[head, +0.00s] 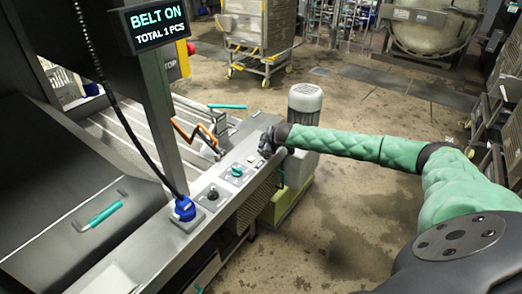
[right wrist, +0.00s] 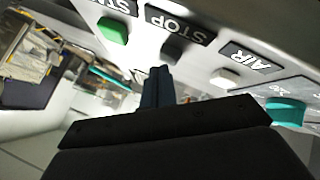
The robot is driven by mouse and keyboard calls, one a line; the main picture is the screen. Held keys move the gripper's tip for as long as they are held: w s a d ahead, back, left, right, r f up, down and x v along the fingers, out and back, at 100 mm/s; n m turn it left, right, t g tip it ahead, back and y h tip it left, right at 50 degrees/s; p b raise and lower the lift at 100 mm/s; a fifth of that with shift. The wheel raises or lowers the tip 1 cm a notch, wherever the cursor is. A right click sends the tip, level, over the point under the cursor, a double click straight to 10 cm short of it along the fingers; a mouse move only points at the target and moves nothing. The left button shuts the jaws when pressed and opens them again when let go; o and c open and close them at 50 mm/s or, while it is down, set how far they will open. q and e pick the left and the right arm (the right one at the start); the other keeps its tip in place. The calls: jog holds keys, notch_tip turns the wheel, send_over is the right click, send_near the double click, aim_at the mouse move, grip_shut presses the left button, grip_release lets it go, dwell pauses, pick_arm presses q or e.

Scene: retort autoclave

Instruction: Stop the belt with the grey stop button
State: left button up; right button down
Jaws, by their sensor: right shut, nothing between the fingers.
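The grey stop button (right wrist: 173,48) sits beneath the STOP label (right wrist: 178,25) on the control panel in the right wrist view. My right gripper (right wrist: 158,76) is shut and empty, its tips just short of the stop button in that view; I cannot tell whether they touch it. In the head view my right gripper (head: 266,146) is at the far end of the panel strip (head: 229,190) and hides the stop button. The display (head: 156,24) reads BELT ON, TOTAL 1 PCS. My left gripper is not in view.
A green button (right wrist: 112,31) sits to the left of the stop button, and a white button (right wrist: 225,77) by the AIR label to the right. A teal knob (right wrist: 285,110) is farther right.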

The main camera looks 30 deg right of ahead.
jog(key=shift+f, duration=0.5)
dwell(0.8)
jog(key=shift+r+p, duration=0.8)
jog(key=shift+r, duration=0.15)
jog(key=shift+r+p, duration=2)
jog(key=shift+r, duration=0.5)
